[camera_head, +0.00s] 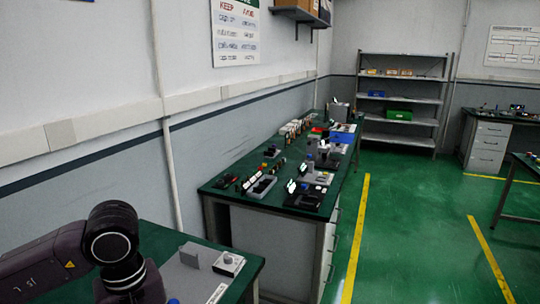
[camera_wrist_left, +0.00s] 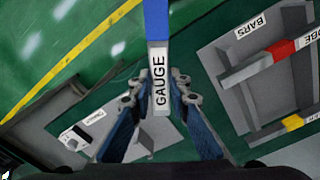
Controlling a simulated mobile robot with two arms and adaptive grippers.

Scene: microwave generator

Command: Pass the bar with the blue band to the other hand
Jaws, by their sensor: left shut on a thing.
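The bar with the blue band (camera_wrist_left: 157,22) stands lengthwise in the left wrist view, its blue part at the top and a white part labelled GAUGE below. My left gripper (camera_wrist_left: 156,88) has its two fingers on either side of the white labelled part and is shut on the bar. The bar's far end runs out of the picture. In the head view my left arm comes in at the bottom left, but its gripper and the bar do not show there. My right gripper is in neither view.
A grey tray labelled BARS (camera_wrist_left: 217,62) holds a red-banded bar (camera_wrist_left: 279,50) and a yellow-banded bar (camera_wrist_left: 293,123). A grey fixture with a white knobbed box (camera_head: 229,264) sits on the near green table (camera_head: 165,236).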

